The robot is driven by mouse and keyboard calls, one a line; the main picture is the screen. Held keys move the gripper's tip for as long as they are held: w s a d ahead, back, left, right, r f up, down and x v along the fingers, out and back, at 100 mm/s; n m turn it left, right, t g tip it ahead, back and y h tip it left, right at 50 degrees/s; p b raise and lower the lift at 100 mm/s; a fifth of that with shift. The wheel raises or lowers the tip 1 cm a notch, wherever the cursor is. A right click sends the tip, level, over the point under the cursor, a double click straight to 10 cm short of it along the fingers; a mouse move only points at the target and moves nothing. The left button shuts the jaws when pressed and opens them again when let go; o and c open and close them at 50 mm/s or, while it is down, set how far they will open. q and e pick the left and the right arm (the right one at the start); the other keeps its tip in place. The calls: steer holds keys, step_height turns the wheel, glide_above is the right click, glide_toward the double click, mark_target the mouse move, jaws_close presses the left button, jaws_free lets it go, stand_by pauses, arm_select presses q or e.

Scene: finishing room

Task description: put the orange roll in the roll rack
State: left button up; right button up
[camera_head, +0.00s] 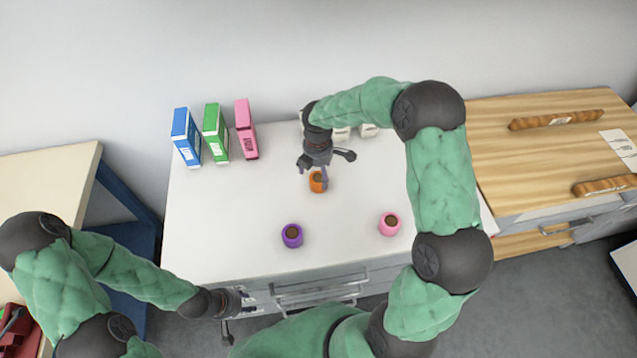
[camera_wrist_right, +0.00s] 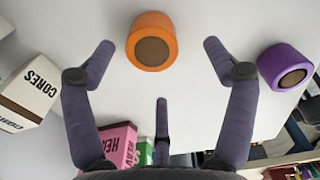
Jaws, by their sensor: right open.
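The orange roll (camera_head: 317,182) stands upright on the white worktop, its brown core facing up. My right gripper (camera_head: 325,169) is above it with fingers spread. In the right wrist view the orange roll (camera_wrist_right: 152,41) lies between the open fingertips (camera_wrist_right: 158,48), with a visible gap on each side. My left gripper (camera_head: 236,304) is low at the worktop's front edge, away from the rolls, and its jaws are too unclear to read. I cannot make out a roll rack in either view.
A purple roll (camera_head: 292,236) and a pink roll (camera_head: 389,223) stand in front of the orange one. Blue (camera_head: 186,137), green (camera_head: 216,133) and pink (camera_head: 246,129) boxes stand at the back left. White boxes (camera_head: 369,130) are behind my right arm. A wooden-topped cabinet (camera_head: 505,160) is at right.

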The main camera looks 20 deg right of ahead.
mark_target(319, 178)
steer(key=f, duration=0.2)
steer(key=f+b, duration=0.1)
steer(key=f, duration=0.2)
steer(key=shift+w+d+f+b, duration=0.3)
steer(key=shift+w+b, duration=0.1)
steer(key=c, duration=1.4)
steer(key=shift+r+p, duration=0.3)
steer(key=shift+r, duration=0.3)
step_height(319, 178, up, 2)
steer(key=shift+p, duration=0.4)
steer(key=s+a+r+p, duration=0.3)
steer(key=s+a+r, duration=0.3)
steer(key=s+r, duration=0.4)
steer(key=s, duration=0.2)
steer(key=shift+s, duration=0.35)
